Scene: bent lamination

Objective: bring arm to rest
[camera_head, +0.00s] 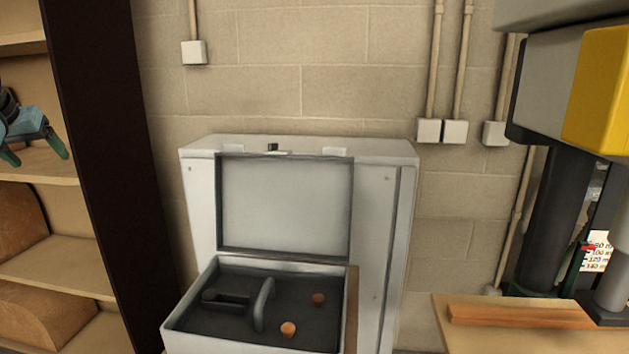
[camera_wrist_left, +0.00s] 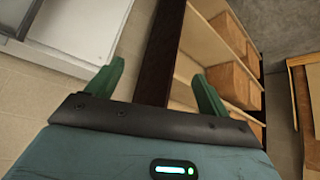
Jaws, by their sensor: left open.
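My left gripper (camera_head: 36,152) is at the left edge of the head view, in front of the wooden shelf. Its two green fingers are spread apart with nothing between them. In the left wrist view the same gripper (camera_wrist_left: 158,76) shows its green fingers wide apart, with the shelf's dark side panel and boards beyond them. Most of the left arm is outside the head view. My right gripper does not show in either view.
A shelf (camera_head: 60,278) holding curved wooden pieces stands left, with a dark side panel (camera_head: 105,150). An open case (camera_head: 190,300) with dark lining and two orange-brown knobs stands before a grey cabinet (camera_head: 385,230). A drill-press-like machine (camera_head: 550,220) and wooden strip (camera_head: 510,316) are right.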

